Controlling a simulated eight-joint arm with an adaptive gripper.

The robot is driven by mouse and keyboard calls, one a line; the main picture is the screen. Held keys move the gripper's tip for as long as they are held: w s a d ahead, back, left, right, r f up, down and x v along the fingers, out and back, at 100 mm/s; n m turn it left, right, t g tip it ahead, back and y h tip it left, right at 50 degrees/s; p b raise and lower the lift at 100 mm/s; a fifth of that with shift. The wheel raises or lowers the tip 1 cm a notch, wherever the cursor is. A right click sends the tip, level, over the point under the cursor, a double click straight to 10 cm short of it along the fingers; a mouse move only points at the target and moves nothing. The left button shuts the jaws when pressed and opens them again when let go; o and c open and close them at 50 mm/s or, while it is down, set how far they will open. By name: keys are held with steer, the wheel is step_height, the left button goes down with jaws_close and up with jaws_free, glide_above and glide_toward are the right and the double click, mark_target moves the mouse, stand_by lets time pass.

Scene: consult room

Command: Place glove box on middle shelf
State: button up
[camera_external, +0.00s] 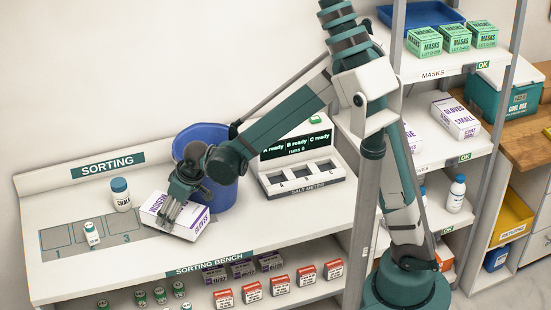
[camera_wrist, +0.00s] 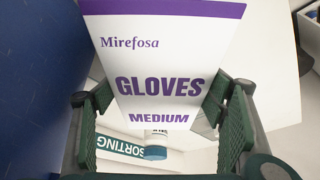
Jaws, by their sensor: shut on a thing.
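In the wrist view the glove box (camera_wrist: 160,85) reads "Gloves Medium" and sits between the two green fingers. It is tilted in the external view, and I cannot tell whether it touches the bench. The middle shelf (camera_external: 425,150) is on the right. It holds a "Gloves Small" box (camera_external: 455,117) and another glove box (camera_external: 408,134) partly hidden behind my arm.
A chalk jar (camera_external: 120,196) and a small white bottle (camera_external: 91,234) are on the bench. Mask boxes (camera_external: 455,38) fill part of the top shelf. A shelf post (camera_external: 364,215) stands near my arm.

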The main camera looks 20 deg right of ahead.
steer(key=shift+f, duration=1.35)
steer(key=shift+f+b, duration=0.2)
steer(key=shift+b, duration=0.2)
steer(key=o, duration=0.9)
steer(key=shift+c, duration=0.2)
steer(key=shift+r, duration=0.15)
steer(key=shift+s+d+r+p, duration=0.1)
steer(key=shift+d+r+p, duration=0.05)
steer(key=shift+r+p, duration=0.2)
steer(key=s+d, duration=0.5)
steer(key=s+d+p, duration=0.1)
steer(key=s+d, duration=0.2)
steer(key=shift+s+d+r, duration=0.25)
steer(key=shift+s+d, duration=0.05)
steer(key=shift+s, duration=0.05)
